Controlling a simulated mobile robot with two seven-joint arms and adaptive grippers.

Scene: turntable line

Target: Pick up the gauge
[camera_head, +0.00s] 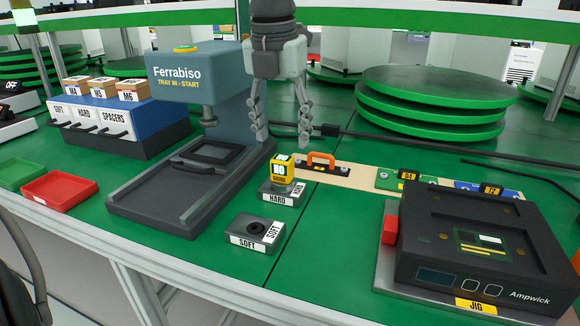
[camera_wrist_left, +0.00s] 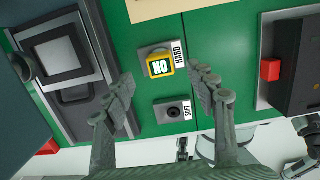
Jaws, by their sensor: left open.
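The gauge (camera_head: 283,170) is a small yellow block with a lit face reading "NO". It stands on the grey HARD block (camera_head: 282,194) in the middle of the green table. In the left wrist view the gauge (camera_wrist_left: 159,67) shows between my fingers, on the HARD block (camera_wrist_left: 172,50). My left gripper (camera_head: 278,132) points down, open and empty, above and behind the gauge in the head view. Its fingers (camera_wrist_left: 164,84) are spread wide and apart from the gauge. My right gripper is in neither view.
The SOFT block (camera_head: 255,233) stands in front of the HARD block. The Ferrabiso press (camera_head: 200,88) is to the left and the Ampwick jig (camera_head: 480,250) to the right. A board with an orange-handled tool (camera_head: 321,160) lies behind. A red tray (camera_head: 62,189) is far left.

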